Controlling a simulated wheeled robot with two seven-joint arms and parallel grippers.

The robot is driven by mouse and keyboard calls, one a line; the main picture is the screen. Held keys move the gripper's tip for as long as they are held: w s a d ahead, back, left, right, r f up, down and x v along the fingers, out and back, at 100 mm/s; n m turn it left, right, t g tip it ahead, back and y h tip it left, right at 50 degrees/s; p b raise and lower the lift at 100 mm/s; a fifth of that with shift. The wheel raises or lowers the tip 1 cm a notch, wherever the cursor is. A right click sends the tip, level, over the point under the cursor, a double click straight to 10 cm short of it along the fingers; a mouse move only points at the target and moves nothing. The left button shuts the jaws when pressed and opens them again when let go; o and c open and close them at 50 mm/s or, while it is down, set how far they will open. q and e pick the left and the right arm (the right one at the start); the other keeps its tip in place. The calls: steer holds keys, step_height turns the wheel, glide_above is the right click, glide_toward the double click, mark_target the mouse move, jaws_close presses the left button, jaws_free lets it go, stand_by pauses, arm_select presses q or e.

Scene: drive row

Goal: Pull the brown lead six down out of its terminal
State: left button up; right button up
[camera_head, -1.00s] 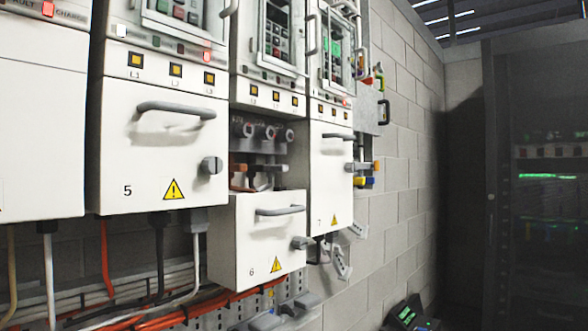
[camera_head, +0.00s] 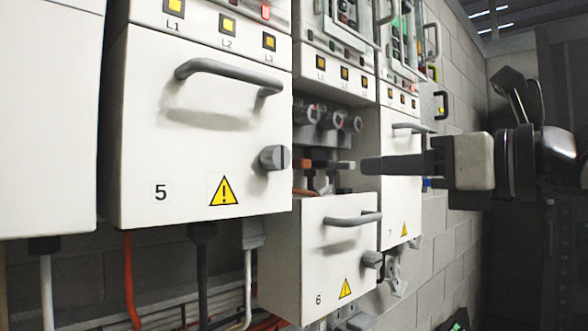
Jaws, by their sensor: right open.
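Drive 6's front cover (camera_head: 322,262) hangs low, and the bay above it is open. A row of dark round terminals (camera_head: 326,119) shows in that bay. Below them a brown lead (camera_head: 303,164) shows at the left, with a dark one and a grey one beside it. The lower ends of the leads are hidden behind the cover, and I cannot tell exactly how the brown one sits in its terminal. My right gripper (camera_head: 368,166) comes in from the right, pointing left, open and empty. Its fingertips overlap the bay's right side in the picture, apart from the brown lead.
Drive 5 (camera_head: 160,140), closed, stands left with a protruding handle (camera_head: 228,70) and a knob (camera_head: 273,158). Drive 7's cover (camera_head: 395,200) is behind my right gripper. Cover 6 has its own handle (camera_head: 352,219). Cables run below. Free room lies right of the row.

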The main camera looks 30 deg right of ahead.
mark_target(308, 164)
steer(key=shift+h, duration=0.3)
steer(key=p+x, duration=0.2)
steer(key=x, duration=0.2)
steer(key=p+x, duration=0.2)
steer(key=x, duration=0.3)
steer(key=r+p+x, duration=0.1)
steer(key=x, duration=0.4)
steer(key=shift+w+d+r+p, duration=0.1)
steer(key=shift+w+p, duration=0.25)
steer(key=shift+p, duration=0.05)
arm_select(q)
steer(key=shift+s+a+r+m+g+y, duration=0.35)
steer(key=shift+a+r, duration=0.2)
steer(key=shift+r, duration=0.2)
arm_select(e)
steer(key=shift+w, duration=0.4)
